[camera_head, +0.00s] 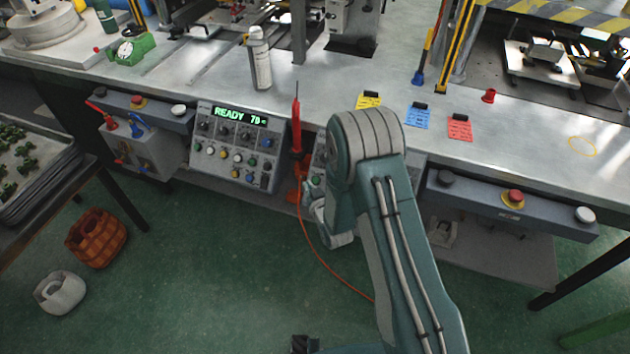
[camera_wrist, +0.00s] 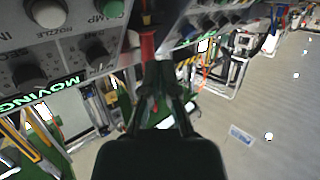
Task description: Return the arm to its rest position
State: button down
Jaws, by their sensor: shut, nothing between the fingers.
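My arm (camera_head: 390,220) is bent over the front of the bench, its elbow raised above the bench edge and its wrist low by the control panels. In the wrist view my gripper (camera_wrist: 157,78) is shut with nothing held, its fingertips close to a red part (camera_wrist: 148,45) by a control panel; I cannot tell whether they touch. In the head view the fingers are hidden or too small to make out. A red pen-like tool (camera_head: 296,130) stands upright in an orange holder (camera_head: 296,184) at the bench front, just left of my wrist, with an orange cord running down.
The control panel (camera_head: 237,147) reads READY. A spray bottle (camera_head: 259,60), coloured tags (camera_head: 418,116) and a red cap (camera_head: 489,96) are on the bench (camera_head: 540,130). A button bar (camera_head: 510,203) juts out at right. A woven basket (camera_head: 96,238) is on the open green floor.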

jog(key=shift+r, duration=0.1)
dwell(0.3)
jog(key=w+d+r+m+g+h, duration=0.1)
jog(key=d+r, duration=0.1)
jog(key=r, duration=0.5)
jog(key=d+r+g+h, duration=0.1)
jog(key=d+r, duration=0.2)
jog(key=r, duration=0.3)
jog(key=s+d+r+m+g+h, duration=0.1)
jog(key=s+d+r, duration=0.2)
jog(key=r, duration=0.2)
jog(key=s+d+r+g+h, duration=0.1)
jog(key=s+d+r, duration=0.2)
jog(key=r, duration=0.3)
jog(key=s+d+r+m+g, duration=0.1)
jog(key=s+d+r, duration=0.1)
jog(key=s, duration=0.7)
jog(key=s+d+r+g+h, duration=0.1)
jog(key=s+d+r+g, duration=0.1)
jog(key=s, duration=0.7)
jog(key=s+d+r+m+g, duration=0.1)
jog(key=s+r, duration=0.3)
jog(key=s, duration=0.5)
jog(key=shift+d+r+m+g+h, duration=0.3)
jog(key=shift+d+r+h, duration=0.1)
jog(key=shift+d, duration=0.2)
